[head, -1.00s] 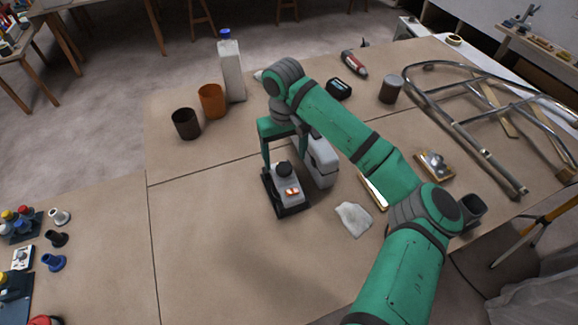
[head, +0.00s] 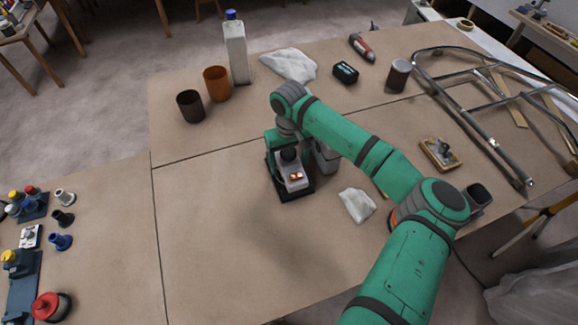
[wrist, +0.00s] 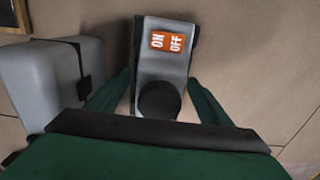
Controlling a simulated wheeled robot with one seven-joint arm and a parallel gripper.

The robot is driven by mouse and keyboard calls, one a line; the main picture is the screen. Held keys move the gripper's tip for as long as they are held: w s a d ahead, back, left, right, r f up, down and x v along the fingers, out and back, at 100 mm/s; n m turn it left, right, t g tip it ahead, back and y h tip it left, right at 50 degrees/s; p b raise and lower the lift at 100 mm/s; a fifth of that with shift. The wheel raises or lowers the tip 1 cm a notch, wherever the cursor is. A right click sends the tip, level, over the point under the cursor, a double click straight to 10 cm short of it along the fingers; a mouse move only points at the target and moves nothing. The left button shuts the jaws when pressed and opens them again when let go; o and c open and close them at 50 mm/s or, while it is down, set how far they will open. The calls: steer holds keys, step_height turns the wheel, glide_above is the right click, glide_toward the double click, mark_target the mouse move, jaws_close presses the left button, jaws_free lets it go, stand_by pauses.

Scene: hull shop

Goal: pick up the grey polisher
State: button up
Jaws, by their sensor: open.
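The grey polisher (head: 291,182) stands upright on the bench on its black base. It has a black knob and an orange switch. In the wrist view the polisher (wrist: 163,68) shows its ON/OFF label straight ahead, with the knob nearest me. My gripper (head: 287,163) is open and low over it. In the wrist view the green fingers of my gripper (wrist: 158,84) are on either side of the polisher's body near the knob. I cannot tell whether they touch it. My wrist hides part of the polisher's far side in the head view.
A grey box-shaped thing (wrist: 65,75) with a black latch stands close on the left in the wrist view. A white cloth (head: 357,204) lies right of the polisher. Cups (head: 190,105), a bottle (head: 236,52) and a tube frame (head: 470,110) stand farther back.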

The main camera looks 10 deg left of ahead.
steer(key=shift+f, duration=0.15)
steer(key=c, duration=1.8)
steer(key=shift+c, duration=0.2)
steer(key=shift+r, duration=0.35)
step_height(320, 180, up, 2)
steer(key=shift+r, duration=0.1)
steer(key=s+r, duration=0.1)
steer(key=r, duration=0.1)
steer(key=s+d+r, duration=0.1)
steer(key=s+r, duration=0.1)
steer(key=s+d+r, duration=0.1)
steer(key=r, duration=0.1)
steer(key=shift+s+d, duration=0.1)
steer(key=shift+s, duration=0.05)
steer(key=s+d+r, duration=0.4)
steer(key=s, duration=0.4)
steer(key=shift+s+d+r, duration=0.1)
